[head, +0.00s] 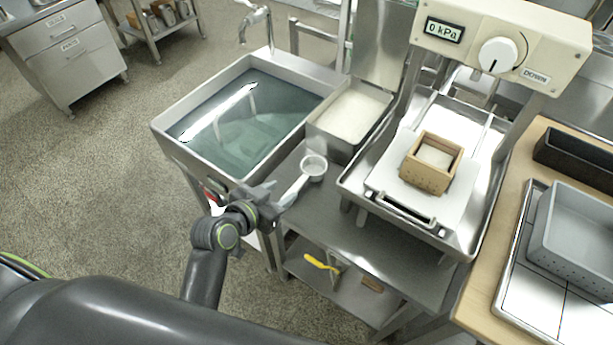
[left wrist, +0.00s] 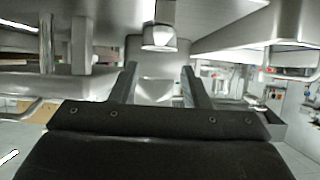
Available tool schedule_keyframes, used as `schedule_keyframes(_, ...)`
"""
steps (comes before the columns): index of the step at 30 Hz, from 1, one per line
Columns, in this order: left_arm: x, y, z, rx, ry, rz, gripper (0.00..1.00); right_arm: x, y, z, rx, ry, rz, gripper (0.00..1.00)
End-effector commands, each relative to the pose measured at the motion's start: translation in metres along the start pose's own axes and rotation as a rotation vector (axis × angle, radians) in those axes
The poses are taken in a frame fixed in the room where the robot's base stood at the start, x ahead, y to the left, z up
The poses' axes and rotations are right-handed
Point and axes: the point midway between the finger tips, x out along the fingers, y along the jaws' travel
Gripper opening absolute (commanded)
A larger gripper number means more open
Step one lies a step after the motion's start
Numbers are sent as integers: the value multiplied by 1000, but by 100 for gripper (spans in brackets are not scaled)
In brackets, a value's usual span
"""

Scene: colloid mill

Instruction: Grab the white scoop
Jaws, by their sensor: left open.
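The white scoop (head: 314,167) lies on the grey steel bench right of the water sink in the head view. Its round bowl points away from me, and its handle slants down-left to my left gripper (head: 275,201). My left gripper is open, its fingers at the near end of the handle. The fingers also show in the left wrist view (left wrist: 158,84), apart, with a pale shape between them. I cannot tell whether that is the handle or whether the fingers touch it. My right gripper is not in view.
The sink (head: 163,126) of water stands left of the scoop, and a steel pan of white material (head: 352,112) behind it. The press tray (head: 352,183) with a wooden box mould (head: 428,178) is at the right. A yellow-handled tool (head: 320,263) lies on the lower shelf.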

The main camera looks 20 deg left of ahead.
Motion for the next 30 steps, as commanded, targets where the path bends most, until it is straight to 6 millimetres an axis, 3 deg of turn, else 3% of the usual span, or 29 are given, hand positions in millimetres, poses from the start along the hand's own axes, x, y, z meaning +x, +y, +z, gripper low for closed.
schedule_keyframes(6,32,0,0,-1,-1,1,42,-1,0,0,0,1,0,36)
schedule_keyframes(14,47,0,1,-1,-2,0,42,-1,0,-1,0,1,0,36)
schedule_keyframes(24,87,0,4,0,0,0,42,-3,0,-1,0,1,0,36)
schedule_keyframes(30,92,0,4,-1,-1,-1,42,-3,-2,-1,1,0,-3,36)
